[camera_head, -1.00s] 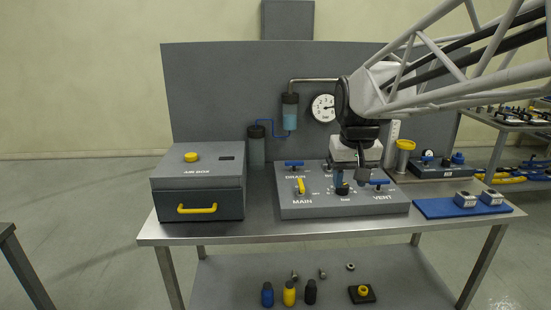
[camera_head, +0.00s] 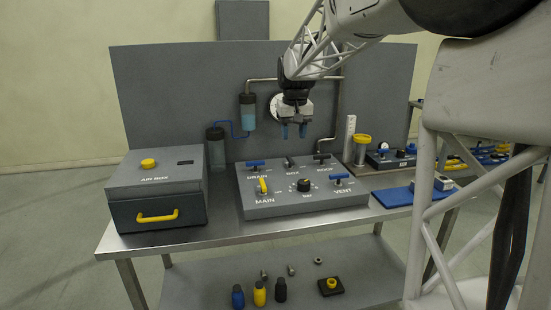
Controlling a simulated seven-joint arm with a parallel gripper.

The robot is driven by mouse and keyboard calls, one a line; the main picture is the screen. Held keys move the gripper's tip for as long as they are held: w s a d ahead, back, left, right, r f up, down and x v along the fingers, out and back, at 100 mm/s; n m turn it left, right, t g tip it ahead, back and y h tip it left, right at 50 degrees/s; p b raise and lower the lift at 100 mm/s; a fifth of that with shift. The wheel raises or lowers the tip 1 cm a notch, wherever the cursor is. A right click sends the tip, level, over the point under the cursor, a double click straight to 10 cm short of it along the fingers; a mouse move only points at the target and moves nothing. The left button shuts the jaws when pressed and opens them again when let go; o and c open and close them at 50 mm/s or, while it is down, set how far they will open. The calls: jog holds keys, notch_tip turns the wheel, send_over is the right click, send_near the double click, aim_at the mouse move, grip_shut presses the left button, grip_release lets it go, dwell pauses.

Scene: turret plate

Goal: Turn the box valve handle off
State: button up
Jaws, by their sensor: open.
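The grey valve panel (camera_head: 240,200) stands on the table. The BOX valve handle (camera_head: 289,161) is a small dark grey lever at the middle of its back row, above the BOX label. It seems to lie slantwise, but it is too small to tell its exact angle.
Near the BOX handle are the blue DRAIN handle (camera_head: 255,163), another dark handle (camera_head: 321,156), the yellow MAIN handle (camera_head: 263,186), a black dial (camera_head: 303,185) and the blue VENT handle (camera_head: 338,178). The air box (camera_head: 155,185) stands left; a pipe (camera_head: 338,115) rises behind.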

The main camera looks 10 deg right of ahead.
jog(key=w+d+f, duration=0.2)
jog(key=w+f, duration=0.1)
jog(key=w, duration=0.6)
jog(key=w+d+f, duration=0.2)
jog(key=w+f, duration=0.1)
jog(key=w, duration=0.7)
jog(key=g, duration=0.1)
send_over(290, 158)
jog(key=f, duration=1)
jog(key=shift+s, duration=0.4)
jog(key=shift+w+f, duration=0.2)
jog(key=shift+f, duration=0.1)
jog(key=shift+f, duration=0.1)
jog(key=shift+f, duration=3.8)
grip_shut()
